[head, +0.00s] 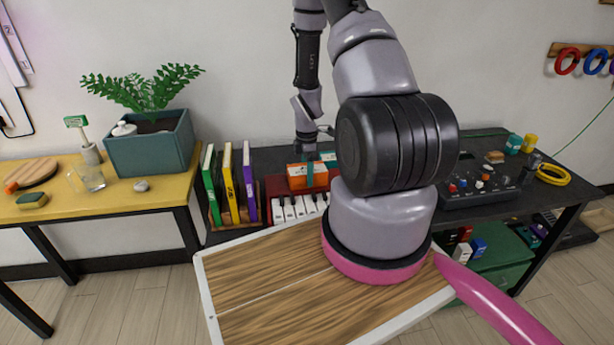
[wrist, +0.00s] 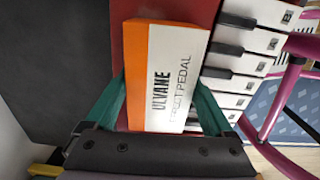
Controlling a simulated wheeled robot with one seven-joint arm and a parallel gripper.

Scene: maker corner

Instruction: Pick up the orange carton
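The orange carton (head: 298,179) has an orange side and a white face. In the wrist view the carton (wrist: 163,75) shows "ULVANE" and "EFFECT PEDAL" lettering and lies over the red-cased keyboard (head: 276,189). My gripper (wrist: 160,80) has its teal fingers apart, one on each side of the carton. The fingertips sit at or very near its edges, with no clear gap visible. I cannot tell whether they press on it. In the head view my gripper (head: 318,170) is at the carton, small and partly hidden by my arm.
Upright green, yellow and purple books (head: 230,185) stand left of the keyboard. A black control panel (head: 482,185) and a yellow cable coil (head: 553,174) are on the dark bench at right. A yellow table (head: 110,198) with a planter (head: 150,148) is at left. My arm blocks the middle.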

